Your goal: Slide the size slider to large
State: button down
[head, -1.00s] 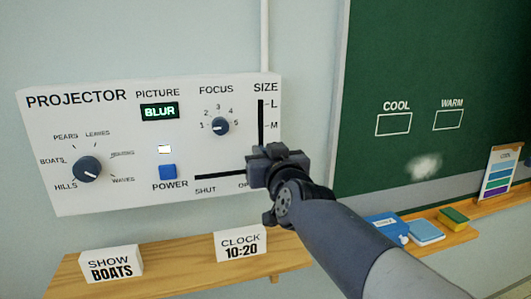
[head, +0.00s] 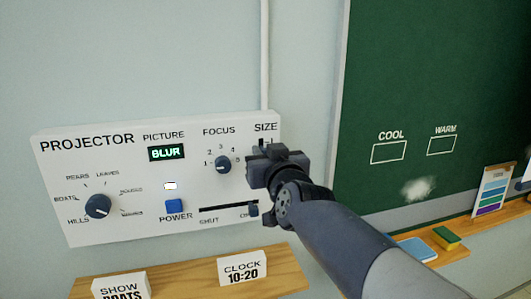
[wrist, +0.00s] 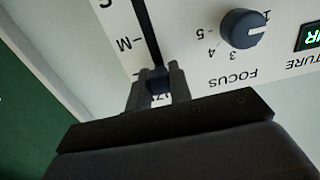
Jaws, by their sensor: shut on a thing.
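The white projector panel (head: 120,226) hangs on the wall, with its SIZE label (head: 266,127) at the top right. My gripper (head: 262,160) is in front of the vertical size track, just below that label, and hides most of it in the head view. In the wrist view, which is upside down, my gripper (wrist: 158,88) is shut on the dark size slider knob (wrist: 157,78). The knob sits past the M mark (wrist: 124,44), close to the SIZE lettering at the track's large end. My gripper hides the L mark there.
The focus dial (head: 223,165) is close left of my gripper. A horizontal shutter slider (head: 253,209) is below, at its right end. A wooden shelf (head: 190,282) with cards runs underneath. The green chalkboard (head: 440,80) is to the right.

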jog(key=shift+r+p, duration=0.4)
jog(key=shift+r, duration=0.55)
jog(key=c, duration=1.3)
grip_release()
jog(key=shift+f, duration=0.1)
jog(key=p+v, duration=0.2)
jog(key=v, duration=0.9)
jog(key=shift+w, duration=0.1)
